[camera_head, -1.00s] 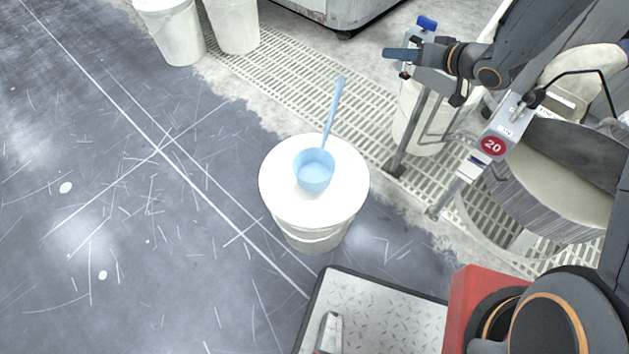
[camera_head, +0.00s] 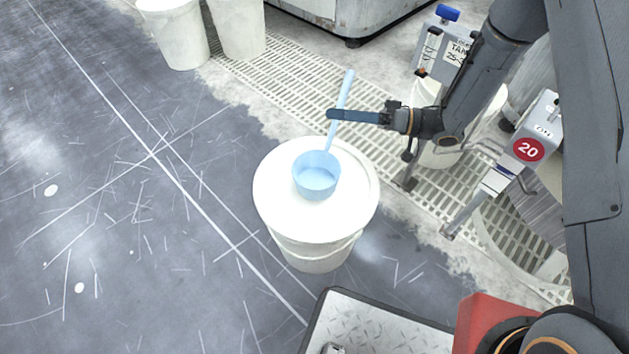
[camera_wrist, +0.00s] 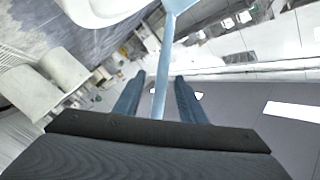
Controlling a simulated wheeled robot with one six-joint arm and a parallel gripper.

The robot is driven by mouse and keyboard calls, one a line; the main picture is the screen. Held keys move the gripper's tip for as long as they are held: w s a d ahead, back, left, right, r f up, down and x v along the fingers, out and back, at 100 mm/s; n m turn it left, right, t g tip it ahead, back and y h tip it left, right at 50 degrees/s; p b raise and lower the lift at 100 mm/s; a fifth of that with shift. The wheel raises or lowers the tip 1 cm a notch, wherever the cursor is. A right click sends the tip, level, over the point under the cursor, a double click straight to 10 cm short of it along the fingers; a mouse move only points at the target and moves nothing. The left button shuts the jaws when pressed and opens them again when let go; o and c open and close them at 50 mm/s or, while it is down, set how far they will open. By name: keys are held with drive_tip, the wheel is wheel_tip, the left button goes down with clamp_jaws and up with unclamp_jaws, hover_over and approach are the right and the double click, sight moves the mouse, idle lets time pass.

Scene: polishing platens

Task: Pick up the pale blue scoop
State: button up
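The pale blue scoop (camera_head: 316,181) rests with its cup on the white lid of a bucket (camera_head: 285,225). Its long handle slants up and away to the upper right. My gripper (camera_head: 332,115) is at the handle, its dark blue fingers crossing in front of it in the head view. In the wrist view, the handle (camera_wrist: 161,72) runs between the two fingers of my gripper (camera_wrist: 157,80), with a gap showing on each side. The gripper is open. The scoop's cup is not clear in the wrist view.
Two white buckets (camera_head: 175,35) stand at the upper left by the floor grating (camera_head: 290,85). A machine with a red "20" label (camera_head: 528,150) and a small tank (camera_head: 440,45) are at the right.

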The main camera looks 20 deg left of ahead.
drive_tip(key=b+x, duration=0.1)
drive_tip(key=x, duration=0.3)
drive_tip(key=shift+s+a, duration=0.15)
drive_tip(key=shift+a, duration=0.25)
clamp_jaws()
